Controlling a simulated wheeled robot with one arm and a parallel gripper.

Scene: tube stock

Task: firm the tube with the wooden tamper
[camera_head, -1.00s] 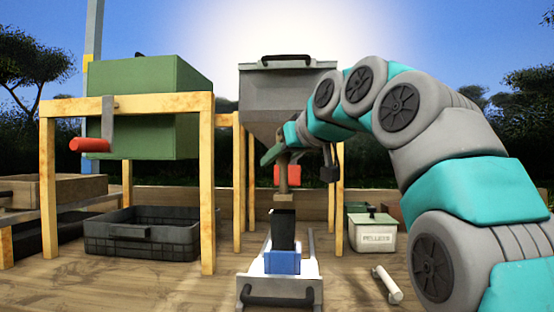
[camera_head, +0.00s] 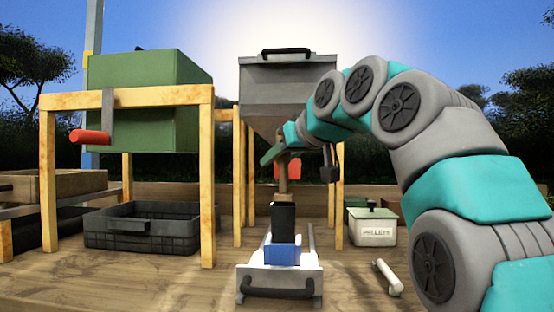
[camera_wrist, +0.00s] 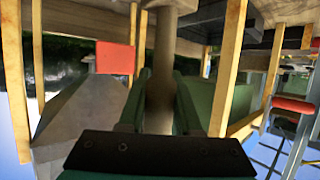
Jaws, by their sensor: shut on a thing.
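My gripper (camera_head: 273,153) is shut on the wooden tamper (camera_head: 283,180), whose shaft hangs upright below it. In the wrist view the shaft (camera_wrist: 163,60) stands between the two green fingers of my gripper (camera_wrist: 162,95). The black tube (camera_head: 283,222) stands upright in a blue holder (camera_head: 282,256) on a pale sliding tray (camera_head: 255,270). The tamper's lower end meets the tube's top and its wide head is hidden, seemingly inside the tube. How deep it sits cannot be seen.
A grey hopper (camera_head: 285,90) stands behind my gripper, with a red block (camera_head: 288,168) below it. A white pellet bin (camera_head: 374,230) and a pale cylinder (camera_head: 388,277) are at right. A green box (camera_head: 150,105) on a wooden frame and a black crate (camera_head: 140,243) are at left.

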